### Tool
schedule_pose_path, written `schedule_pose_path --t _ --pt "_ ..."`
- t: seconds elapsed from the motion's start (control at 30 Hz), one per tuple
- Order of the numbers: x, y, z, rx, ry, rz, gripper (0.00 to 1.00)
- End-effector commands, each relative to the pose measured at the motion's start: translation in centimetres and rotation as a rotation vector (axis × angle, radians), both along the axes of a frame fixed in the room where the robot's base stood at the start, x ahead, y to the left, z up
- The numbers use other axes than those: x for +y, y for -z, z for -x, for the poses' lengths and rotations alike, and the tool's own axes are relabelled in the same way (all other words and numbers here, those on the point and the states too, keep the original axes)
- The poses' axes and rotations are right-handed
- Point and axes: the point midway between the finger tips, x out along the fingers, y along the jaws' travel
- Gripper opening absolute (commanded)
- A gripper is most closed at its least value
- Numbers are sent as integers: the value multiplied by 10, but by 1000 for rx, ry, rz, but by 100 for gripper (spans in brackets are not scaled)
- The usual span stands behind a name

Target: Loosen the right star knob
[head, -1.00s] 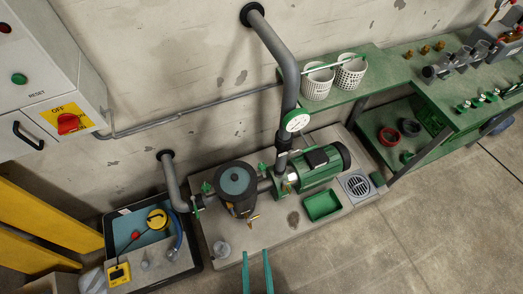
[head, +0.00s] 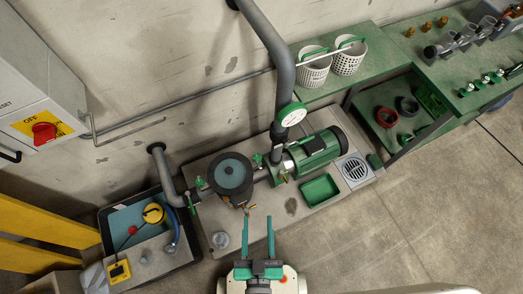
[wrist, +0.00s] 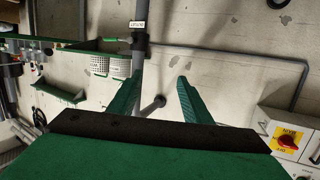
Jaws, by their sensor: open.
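A dark round pot with a grey-blue lid (head: 231,174) stands on the pump plinth. A small green knob (head: 257,160) sits at the right of its lid, and another green knob (head: 200,183) at its left. Their star shape is too small to make out. My gripper (head: 257,220) is open and empty, in front of the pot and to the lower right of it in the head view. Its two green fingers point toward the plinth. In the wrist view, my gripper (wrist: 157,80) also shows open with nothing between the fingers; I cannot make out the knobs there.
A green tray (head: 320,190) lies on the plinth to the right. A black-rimmed bin (head: 112,243) stands left. The floor at the right is clear.

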Motion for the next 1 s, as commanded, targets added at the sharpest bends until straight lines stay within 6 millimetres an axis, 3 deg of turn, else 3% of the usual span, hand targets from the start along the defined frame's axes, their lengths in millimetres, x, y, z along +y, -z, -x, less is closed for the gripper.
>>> schedule_pose_path --t 0.03,0.2,0.5,0.8,1.0 --pt "4 22 -11 -15 2 -7 45" --pt "15 86 -47 -59 16 -26 45" --pt "24 179 -129 -127 58 -27 45" --pt "16 237 -218 -176 110 13 45" --pt "6 251 -249 -189 136 39 45"
